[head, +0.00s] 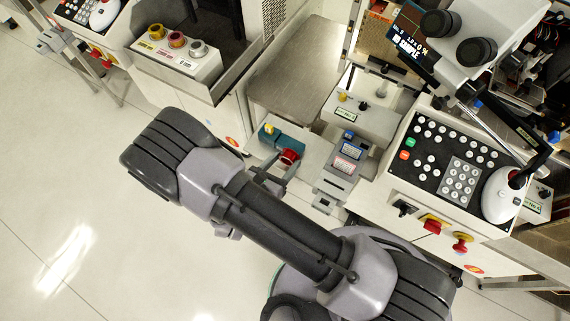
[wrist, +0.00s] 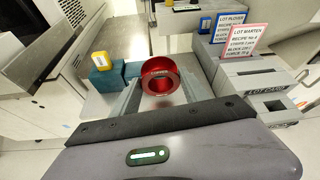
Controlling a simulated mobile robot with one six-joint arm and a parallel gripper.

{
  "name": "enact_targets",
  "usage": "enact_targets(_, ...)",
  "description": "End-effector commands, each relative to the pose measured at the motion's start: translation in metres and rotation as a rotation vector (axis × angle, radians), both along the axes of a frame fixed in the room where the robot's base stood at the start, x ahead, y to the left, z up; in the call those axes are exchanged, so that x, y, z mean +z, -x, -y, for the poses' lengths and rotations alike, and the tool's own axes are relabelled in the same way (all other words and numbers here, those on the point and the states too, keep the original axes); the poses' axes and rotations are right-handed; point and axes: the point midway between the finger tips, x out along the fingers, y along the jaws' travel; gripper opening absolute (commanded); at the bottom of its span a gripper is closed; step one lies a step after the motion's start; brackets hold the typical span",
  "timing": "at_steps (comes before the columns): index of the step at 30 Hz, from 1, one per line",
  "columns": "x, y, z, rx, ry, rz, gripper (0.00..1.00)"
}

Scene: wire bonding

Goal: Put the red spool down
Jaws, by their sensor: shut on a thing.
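The red spool (wrist: 160,84) is a ring with lettering on its rim, seen between the two grey fingers of my gripper (wrist: 162,90) in the wrist view. My gripper is shut on it. In the head view the red spool (head: 289,157) shows at the tip of my gripper (head: 283,166), beside a teal block (head: 285,142). The teal block (wrist: 106,82) also shows in the wrist view, behind and left of the spool, with a small yellow piece (wrist: 101,60) on it. Whether the spool touches the surface below cannot be told.
A grey card holder (head: 335,183) with a blue and a red-edged card stands just right of my gripper. A white stand (head: 178,58) with several coloured spools is at upper left. A keypad panel (head: 445,160) and microscope (head: 470,45) are at right. A bare metal plate (head: 300,70) lies behind.

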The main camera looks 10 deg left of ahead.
Motion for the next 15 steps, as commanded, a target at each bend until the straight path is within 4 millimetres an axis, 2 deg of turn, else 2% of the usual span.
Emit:
enact_targets(1, -0.014, 0.000, 0.001, 0.000, 0.002, -0.001, 0.13)
enact_targets(3, -0.025, 0.000, 0.000, -0.001, 0.000, 0.000, 0.13)
enact_targets(13, -0.027, 0.000, 0.000, -0.001, 0.000, 0.000, 0.13)
enact_targets(14, -0.027, 0.000, 0.000, -0.001, 0.000, 0.000, 0.54)
enact_targets(15, -0.026, 0.000, 0.000, -0.001, 0.000, 0.000, 0.62)
